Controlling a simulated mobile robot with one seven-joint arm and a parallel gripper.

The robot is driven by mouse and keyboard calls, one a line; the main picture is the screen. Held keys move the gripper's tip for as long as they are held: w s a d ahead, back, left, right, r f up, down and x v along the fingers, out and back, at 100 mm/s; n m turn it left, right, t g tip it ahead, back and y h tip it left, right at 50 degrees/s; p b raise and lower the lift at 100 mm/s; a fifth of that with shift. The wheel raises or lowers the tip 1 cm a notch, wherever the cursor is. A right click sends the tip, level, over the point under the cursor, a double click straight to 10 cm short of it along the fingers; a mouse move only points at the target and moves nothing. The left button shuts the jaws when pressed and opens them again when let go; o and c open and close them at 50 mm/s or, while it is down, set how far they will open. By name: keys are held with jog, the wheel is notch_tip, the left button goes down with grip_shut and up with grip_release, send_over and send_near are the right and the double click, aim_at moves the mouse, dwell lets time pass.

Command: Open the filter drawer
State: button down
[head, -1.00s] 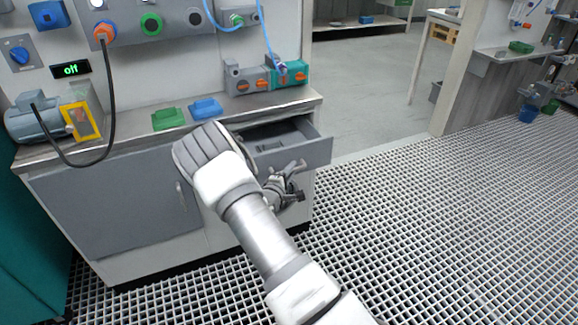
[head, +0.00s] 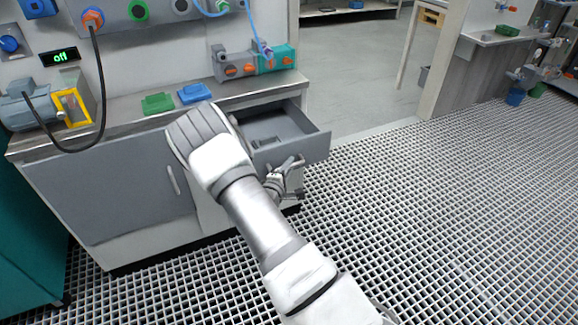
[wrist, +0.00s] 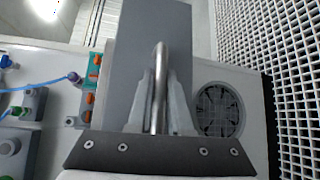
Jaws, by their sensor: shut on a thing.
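The filter drawer (head: 315,148) is a grey drawer at the right end of the workbench, and it stands pulled out, with its inside showing in the head view. My gripper (head: 284,180) is at the drawer's front, partly hidden behind my own arm. In the wrist view my gripper (wrist: 160,115) is shut on the drawer's metal bar handle (wrist: 161,60), which runs between the two fingers. The drawer's grey front panel (wrist: 182,25) fills the upper middle of that view.
A grey cupboard door (head: 110,190) is left of the drawer. Green (head: 157,103) and blue (head: 194,93) trays lie on the worktop (head: 120,125). A round fan grille (wrist: 218,110) shows beside the drawer in the wrist view. The grating floor (head: 440,220) is clear at the right.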

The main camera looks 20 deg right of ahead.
jog(key=c, duration=0.9)
grip_release()
jog(key=shift+o, duration=0.2)
jog(key=p+v, duration=0.3)
jog(key=v, duration=1.4)
jog(key=shift+s, duration=0.2)
jog(key=shift+r, duration=0.1)
